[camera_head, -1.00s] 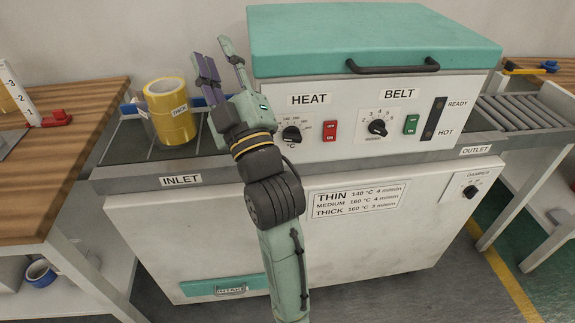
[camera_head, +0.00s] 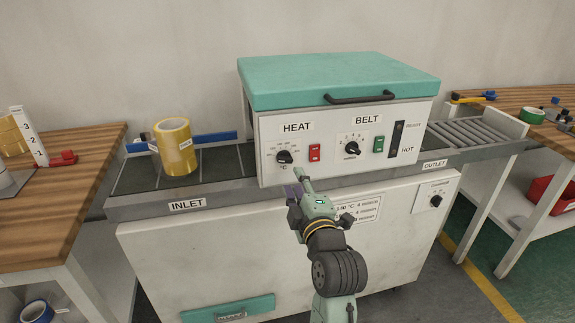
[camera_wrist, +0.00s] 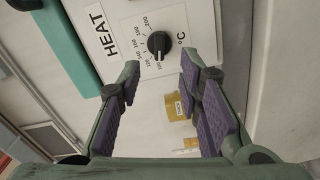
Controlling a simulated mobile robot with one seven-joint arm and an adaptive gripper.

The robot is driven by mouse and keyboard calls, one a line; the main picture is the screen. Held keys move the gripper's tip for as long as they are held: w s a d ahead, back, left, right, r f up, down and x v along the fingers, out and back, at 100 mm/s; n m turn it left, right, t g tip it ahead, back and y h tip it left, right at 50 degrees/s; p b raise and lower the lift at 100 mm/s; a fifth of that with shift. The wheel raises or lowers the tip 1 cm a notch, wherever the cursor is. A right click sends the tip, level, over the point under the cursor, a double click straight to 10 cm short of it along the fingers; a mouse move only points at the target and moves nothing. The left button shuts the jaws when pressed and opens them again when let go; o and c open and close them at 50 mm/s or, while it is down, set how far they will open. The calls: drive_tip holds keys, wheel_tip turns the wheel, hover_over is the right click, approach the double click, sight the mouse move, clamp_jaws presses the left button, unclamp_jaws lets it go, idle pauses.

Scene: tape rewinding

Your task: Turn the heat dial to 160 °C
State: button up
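The heat dial (camera_head: 284,157) is a black round knob on the white front panel, under the HEAT label (camera_head: 297,127). In the wrist view the dial (camera_wrist: 158,44) sits ahead, just beyond the space between my fingertips. Its white mark appears to point toward the low end of the printed scale; the exact reading is too small to tell. My gripper (camera_head: 297,184) is just below the dial in the head view. In the wrist view my gripper (camera_wrist: 160,72) is open, with purple-padded fingers wide apart and nothing between them. It appears not to touch the dial.
A red switch (camera_head: 314,152) is close right of the dial. The belt dial (camera_head: 351,148) and green switch (camera_head: 379,144) are further right. A yellow tape roll (camera_head: 174,146) stands on the inlet conveyor. The teal lid (camera_head: 340,80) with its black handle overhangs the panel.

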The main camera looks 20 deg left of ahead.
sight(286, 162)
drive_tip(key=p+x, duration=0.2)
drive_tip(key=x, duration=0.6)
drive_tip(key=shift+w+a, duration=0.15)
drive_tip(key=shift+a, duration=0.1)
drive_tip(key=shift+c, duration=0.5)
clamp_jaws()
